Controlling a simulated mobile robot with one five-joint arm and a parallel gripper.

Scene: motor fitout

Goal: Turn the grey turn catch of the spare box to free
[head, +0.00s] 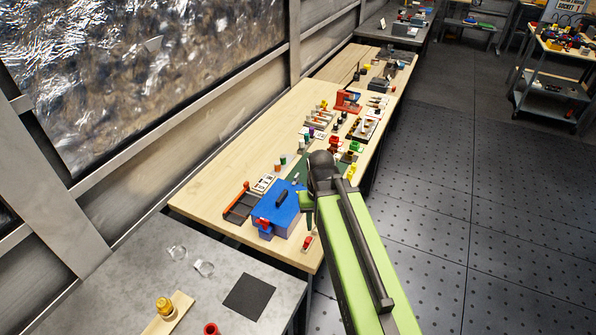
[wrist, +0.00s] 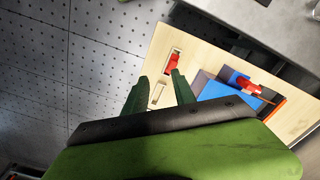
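A blue box (head: 277,214) with a dark handle on its lid and a red part (head: 264,224) at its front stands on the near end of the wooden bench. I cannot tell whether it is the spare box, and I cannot make out a grey turn catch. In the wrist view the blue box (wrist: 217,90) is partly hidden by my gripper. My gripper (wrist: 160,76) is open and empty, its two dark green fingers apart above the bench, left of the box in that view. In the head view my arm hides part of the gripper, beside the box.
A small plate with a red piece (head: 307,243) lies near the bench corner; the red piece (wrist: 172,62) shows near the fingertips in the wrist view. A dark tray (head: 238,208) sits left of the box. Several small parts crowd the bench beyond. The floor (head: 450,200) at right is clear.

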